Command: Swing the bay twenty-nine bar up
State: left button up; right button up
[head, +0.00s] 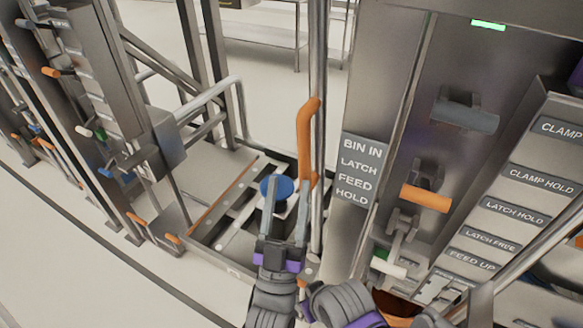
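A long metal bar (318,62) stands nearly upright in the middle of the head view, with an orange D-shaped handle (309,130) on its left side. I cannot read a bay number on it. My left gripper (286,190) points up the picture with its two fingers apart. Its right finger overlaps the lower part of the handle and bar; I cannot tell whether it touches. A blue round knob (277,187) shows behind and between the fingers. My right arm shows at the bottom edge, right of the left one; its fingers cannot be made out.
A panel marked BIN IN, LATCH, FEED, HOLD (359,170) stands right of the bar. Beyond it are a grey lever (465,113), an orange lever (426,196) and a label column (514,207). A low metal tray frame (222,200) lies left. Open floor shows at lower left.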

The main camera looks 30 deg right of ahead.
pick_arm(q)
jog(key=shift+b+v, duration=0.3)
jog(key=shift+v, duration=1.5)
jog(key=w+a+f+n+g+y+p, duration=0.15)
jog(key=w+a+f+g+y, duration=0.3)
jog(key=a, duration=0.45)
jog(key=w+a+f+g+y+p, duration=0.3)
jog(key=w+a+f+y, duration=0.25)
jog(key=a, duration=0.25)
jog(key=s+a+f+n+g+y+p, duration=0.1)
jog(key=s+a+f+n+g+y, duration=0.1)
jog(key=s+a+f+g, duration=0.2)
jog(key=s+a+f+n+g+y+p, duration=0.2)
jog(key=s+a+f+g+y, duration=0.1)
jog(key=s+a, duration=0.7)
jog(key=shift+s+a+f+g+y, duration=0.3)
jog(key=shift+s+a+f+g, duration=0.1)
jog(key=shift+a+g, duration=0.5)
